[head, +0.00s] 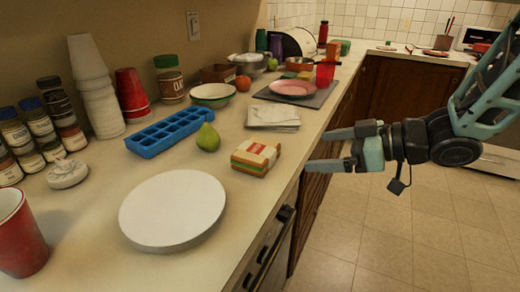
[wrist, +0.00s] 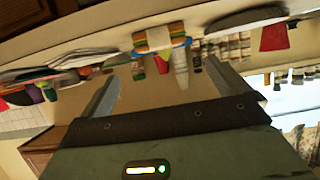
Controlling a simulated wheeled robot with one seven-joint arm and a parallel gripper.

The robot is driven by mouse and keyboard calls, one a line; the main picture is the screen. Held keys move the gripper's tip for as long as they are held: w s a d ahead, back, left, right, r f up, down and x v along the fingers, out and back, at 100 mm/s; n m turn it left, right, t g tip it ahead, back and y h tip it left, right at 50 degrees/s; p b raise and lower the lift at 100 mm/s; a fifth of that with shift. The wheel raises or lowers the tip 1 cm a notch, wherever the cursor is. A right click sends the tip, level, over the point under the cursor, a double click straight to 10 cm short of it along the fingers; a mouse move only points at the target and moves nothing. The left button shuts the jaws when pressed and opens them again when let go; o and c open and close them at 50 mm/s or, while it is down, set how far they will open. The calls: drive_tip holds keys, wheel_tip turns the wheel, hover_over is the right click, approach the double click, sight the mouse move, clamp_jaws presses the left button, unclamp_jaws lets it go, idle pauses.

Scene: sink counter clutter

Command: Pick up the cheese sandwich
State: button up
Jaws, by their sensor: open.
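The cheese sandwich (head: 255,158) is a small block with bread-coloured, green and yellow layers and a label on top. It lies near the counter's front edge in the head view. My gripper (head: 314,150) is open and empty, just right of the sandwich and beyond the counter edge, with its fingers pointing left toward it. A gap separates the fingertips from the sandwich. In the wrist view the picture is turned over, and the sandwich (wrist: 158,38) shows beyond and between the two open fingers (wrist: 160,72).
A white round plate (head: 172,210) is at the near left. Folded cloths or papers (head: 273,116) lie farther along the counter. The floor (head: 400,225) beside the counter is clear.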

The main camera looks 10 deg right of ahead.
drive_tip(key=a+p, duration=0.1)
drive_tip(key=p, duration=0.3)
approach(256, 154)
drive_tip(key=w+a+f, duration=0.1)
drive_tip(key=w+f, duration=0.1)
drive_tip(key=w+a+f, duration=0.1)
drive_tip(key=w+a, duration=0.1)
drive_tip(key=shift+w+f, duration=0.1)
drive_tip(key=shift+f, duration=0.3)
drive_tip(key=shift+r+p+x, duration=0.15)
drive_tip(key=shift+p+x, duration=0.1)
drive_tip(key=shift+x, duration=1.2)
drive_tip(key=shift+r+p+x, duration=0.1)
drive_tip(key=shift+p+x, duration=0.1)
drive_tip(key=shift+x, duration=1.2)
drive_tip(key=shift+w, duration=0.2)
drive_tip(key=c, duration=0.7)
